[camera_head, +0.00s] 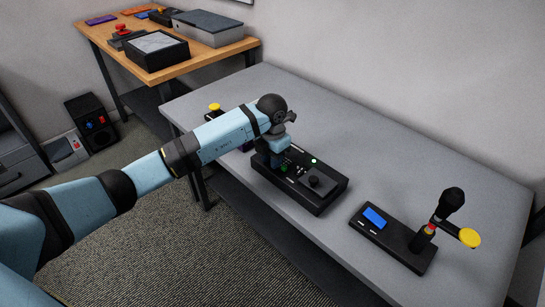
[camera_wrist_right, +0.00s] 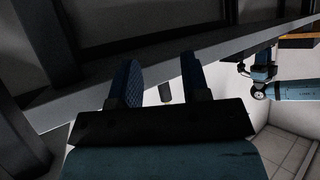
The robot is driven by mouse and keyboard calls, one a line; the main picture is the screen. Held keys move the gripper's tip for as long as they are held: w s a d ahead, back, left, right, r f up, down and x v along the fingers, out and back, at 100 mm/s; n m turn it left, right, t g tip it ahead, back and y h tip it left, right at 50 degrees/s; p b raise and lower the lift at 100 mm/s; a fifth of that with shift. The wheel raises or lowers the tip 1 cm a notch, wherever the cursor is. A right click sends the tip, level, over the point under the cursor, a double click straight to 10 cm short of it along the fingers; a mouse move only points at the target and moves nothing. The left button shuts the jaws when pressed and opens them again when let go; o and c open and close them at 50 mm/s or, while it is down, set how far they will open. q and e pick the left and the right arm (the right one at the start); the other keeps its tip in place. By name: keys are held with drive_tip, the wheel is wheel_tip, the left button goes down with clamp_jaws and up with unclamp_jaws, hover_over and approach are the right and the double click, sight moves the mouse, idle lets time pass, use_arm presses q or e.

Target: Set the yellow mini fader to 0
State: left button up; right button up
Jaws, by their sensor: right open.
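A black control box (camera_head: 325,192) with a dark knob, small white marks and a lit green button lies on the grey table. I cannot make out the yellow mini fader; my left arm covers part of the box. My left gripper (camera_head: 276,160) points down at the box's left part, and its fingers are too small and hidden to tell open from shut. My right gripper (camera_wrist_right: 162,65) shows only in the right wrist view. Its two blue-padded fingers are apart, and a small dark cylinder (camera_wrist_right: 165,90) shows in the gap, seemingly beyond them.
On the grey table (camera_head: 420,150), a black device (camera_head: 395,238) with a blue screen and a yellow-knobbed lever stands at right. Another yellow knob (camera_head: 214,106) shows behind my left arm. A wooden table (camera_head: 190,63) with boxes stands at the back left. The grey table's right rear is clear.

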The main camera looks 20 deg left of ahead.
use_arm(q)
drive_tip(key=shift+r, duration=0.1)
drive_tip(key=shift+w+r, duration=0.1)
drive_tip(key=shift+r, duration=0.2)
wheel_tip(320, 180, up, 13)
drive_tip(key=p, duration=0.1)
drive_tip(key=shift+p, duration=0.3)
use_arm(e)
drive_tip(key=shift+s+d, duration=0.1)
drive_tip(key=shift+d, duration=0.15)
